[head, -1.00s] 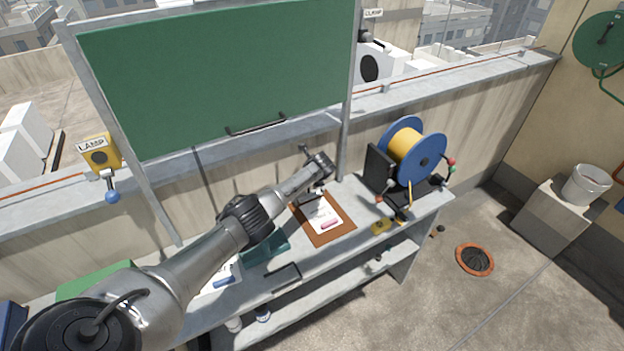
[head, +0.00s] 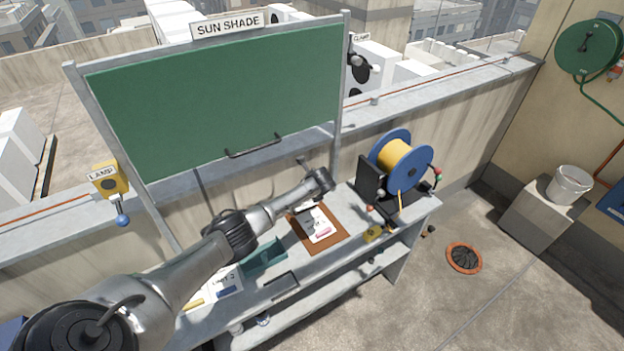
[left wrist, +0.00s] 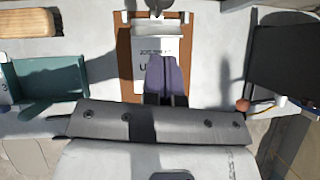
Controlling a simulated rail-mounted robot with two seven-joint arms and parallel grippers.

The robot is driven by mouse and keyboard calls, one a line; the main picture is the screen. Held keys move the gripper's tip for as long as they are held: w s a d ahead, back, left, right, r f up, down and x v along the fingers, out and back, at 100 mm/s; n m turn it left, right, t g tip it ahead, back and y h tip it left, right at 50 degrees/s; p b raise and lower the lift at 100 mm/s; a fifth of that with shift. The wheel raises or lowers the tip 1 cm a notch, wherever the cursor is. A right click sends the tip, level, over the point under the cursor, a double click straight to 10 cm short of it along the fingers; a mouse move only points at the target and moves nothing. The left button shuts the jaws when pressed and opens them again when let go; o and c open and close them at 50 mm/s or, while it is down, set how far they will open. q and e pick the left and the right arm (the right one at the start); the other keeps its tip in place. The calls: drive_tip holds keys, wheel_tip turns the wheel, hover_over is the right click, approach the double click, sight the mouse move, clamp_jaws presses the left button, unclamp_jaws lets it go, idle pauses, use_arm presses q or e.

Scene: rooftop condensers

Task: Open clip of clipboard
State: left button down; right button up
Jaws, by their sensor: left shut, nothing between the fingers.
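The brown clipboard (head: 334,242) lies flat on the grey bench with white paper (head: 321,219) on it. It also shows in the left wrist view (left wrist: 126,60), where a metal clip (left wrist: 158,14) sits at its top edge, partly cut off by the frame. My left gripper (left wrist: 160,60) is shut and empty, with its dark fingers over the paper, apart from the clip in the picture. I cannot tell whether the fingertips touch the paper. My right gripper is in neither view.
A teal tray (head: 265,257) stands left of the clipboard. A blue cable reel (head: 390,150) with yellow cable stands to its right, with a yellow item (head: 373,234) before it. The green sun shade (head: 225,100) rises behind the bench.

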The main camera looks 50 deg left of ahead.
use_arm(q)
drive_tip(key=shift+a+r+p+v, duration=0.1)
drive_tip(key=shift+a+v, duration=0.05)
drive_tip(key=shift+v, duration=0.8)
drive_tip(key=shift+a+r+p+v, duration=0.15)
drive_tip(key=shift+v, duration=0.8)
drive_tip(key=shift+a+r+p+v, duration=0.1)
drive_tip(key=shift+a+v, duration=0.1)
drive_tip(key=shift+v, duration=0.75)
